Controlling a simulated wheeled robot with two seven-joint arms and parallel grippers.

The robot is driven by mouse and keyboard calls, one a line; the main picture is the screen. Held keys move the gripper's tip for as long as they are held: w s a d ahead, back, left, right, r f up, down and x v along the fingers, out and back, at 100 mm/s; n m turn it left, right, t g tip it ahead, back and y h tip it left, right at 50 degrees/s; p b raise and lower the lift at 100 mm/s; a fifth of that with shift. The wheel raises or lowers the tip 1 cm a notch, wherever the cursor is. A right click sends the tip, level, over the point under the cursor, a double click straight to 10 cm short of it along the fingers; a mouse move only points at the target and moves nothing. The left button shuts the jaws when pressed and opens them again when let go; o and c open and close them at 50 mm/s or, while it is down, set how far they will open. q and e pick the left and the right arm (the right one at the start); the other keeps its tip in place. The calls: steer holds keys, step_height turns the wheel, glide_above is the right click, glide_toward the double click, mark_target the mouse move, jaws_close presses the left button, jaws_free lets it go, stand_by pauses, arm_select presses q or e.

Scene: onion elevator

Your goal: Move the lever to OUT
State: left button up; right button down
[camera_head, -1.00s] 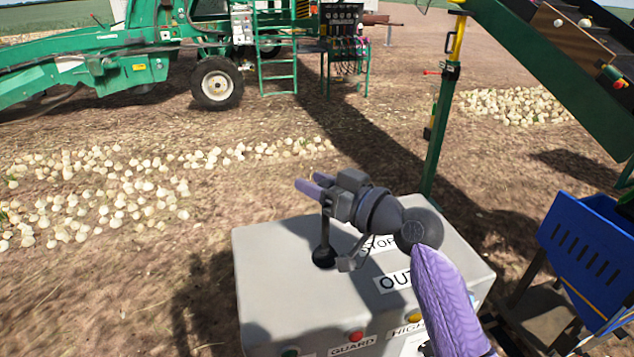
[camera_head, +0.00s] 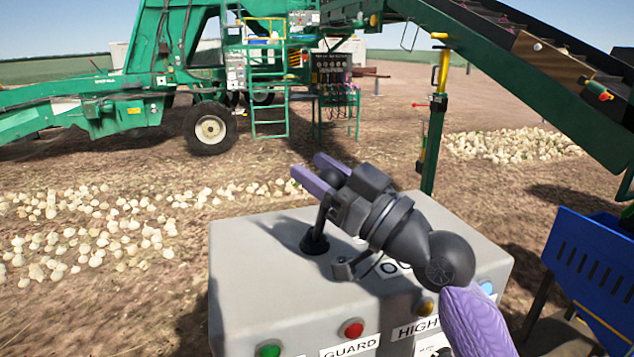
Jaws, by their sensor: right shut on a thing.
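The grey control box (camera_head: 255,285) stands in front of me. Its black lever (camera_head: 319,222) rises from a round boot on the top face and leans a little to the right in the picture. My right gripper (camera_head: 321,174) is shut on the lever's dark knob, with one purple finger on each side. The OUT label (camera_head: 396,268) lies on the box top, right of the lever, partly hidden by my gripper. The STOP label is hidden behind my gripper. My left gripper is not in view.
The box front has a green button (camera_head: 268,349), a red button (camera_head: 351,328) and a yellow one (camera_head: 425,306), with GUARD and HIGH labels. A blue bin (camera_head: 590,262) stands at the right. A green elevator conveyor (camera_head: 540,85) slopes overhead. Onions lie on the soil.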

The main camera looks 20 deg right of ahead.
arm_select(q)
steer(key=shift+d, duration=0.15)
arm_select(e)
steer(key=shift+f, duration=0.1)
steer(key=c, duration=0.6)
jaws_free()
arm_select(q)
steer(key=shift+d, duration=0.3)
arm_select(e)
steer(key=o, duration=0.4)
steer(key=shift+c, duration=0.2)
steer(key=shift+s+d+f, duration=0.15)
steer(key=shift+s, duration=0.1)
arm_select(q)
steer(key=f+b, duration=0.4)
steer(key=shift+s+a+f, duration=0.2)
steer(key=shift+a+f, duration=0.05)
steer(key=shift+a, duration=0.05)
arm_select(e)
steer(key=s+d, duration=0.8)
steer(key=s, duration=0.1)
steer(key=shift+s, duration=0.4)
